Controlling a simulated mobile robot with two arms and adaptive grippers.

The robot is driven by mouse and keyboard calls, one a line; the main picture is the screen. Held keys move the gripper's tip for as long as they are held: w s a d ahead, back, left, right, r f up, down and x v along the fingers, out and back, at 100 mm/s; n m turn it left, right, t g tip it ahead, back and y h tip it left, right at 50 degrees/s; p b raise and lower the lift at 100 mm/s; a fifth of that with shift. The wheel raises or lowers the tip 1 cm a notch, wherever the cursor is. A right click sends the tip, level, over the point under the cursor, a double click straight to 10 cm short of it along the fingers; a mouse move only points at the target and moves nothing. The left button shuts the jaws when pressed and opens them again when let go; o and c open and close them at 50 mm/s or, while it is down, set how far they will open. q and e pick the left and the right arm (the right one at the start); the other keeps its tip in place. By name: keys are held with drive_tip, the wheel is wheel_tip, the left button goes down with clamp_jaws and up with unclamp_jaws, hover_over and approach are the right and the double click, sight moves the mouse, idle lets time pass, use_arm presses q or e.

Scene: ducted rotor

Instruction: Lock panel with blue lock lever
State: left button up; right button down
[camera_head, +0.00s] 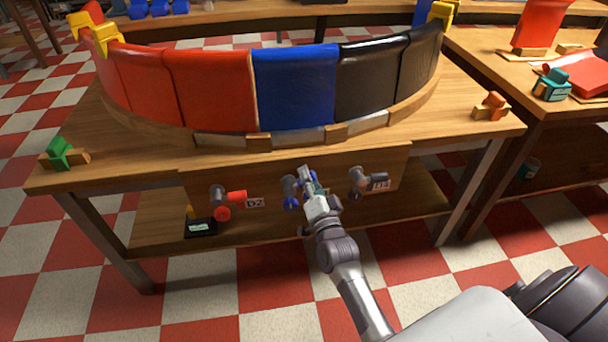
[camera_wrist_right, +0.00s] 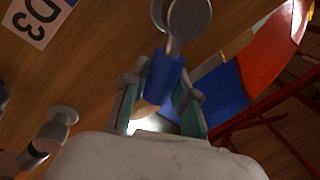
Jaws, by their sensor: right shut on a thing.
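A blue panel (camera_head: 296,86) stands upright on the table in a curved row, between red and black panels. My left gripper is not in view.
A D3 label (camera_wrist_right: 40,18) is on the board. Red panels (camera_head: 210,88) and black panels (camera_head: 370,78) flank the blue one. A black box (camera_head: 200,227) sits on the lower shelf. A second table stands right.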

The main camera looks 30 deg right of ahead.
drive_tip(key=shift+d+f+m, duration=0.2)
drive_tip(key=shift+f+m, duration=0.1)
drive_tip(key=shift+m, duration=0.3)
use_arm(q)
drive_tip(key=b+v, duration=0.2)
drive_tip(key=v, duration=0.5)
use_arm(e)
drive_tip(key=f+m, duration=0.1)
drive_tip(key=m, duration=0.1)
drive_tip(key=m+h, duration=0.1)
drive_tip(key=m, duration=0.1)
drive_tip(key=f+m+h, duration=0.1)
drive_tip(key=m, duration=0.2)
drive_tip(key=shift+s+d+f, duration=0.1)
drive_tip(key=shift+d+f, duration=0.25)
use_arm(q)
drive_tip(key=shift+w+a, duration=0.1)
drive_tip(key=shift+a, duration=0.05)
use_arm(e)
drive_tip(key=c, duration=0.9)
unclamp_jaws()
drive_tip(key=shift+f, duration=0.1)
drive_tip(key=shift+s, duration=0.1)
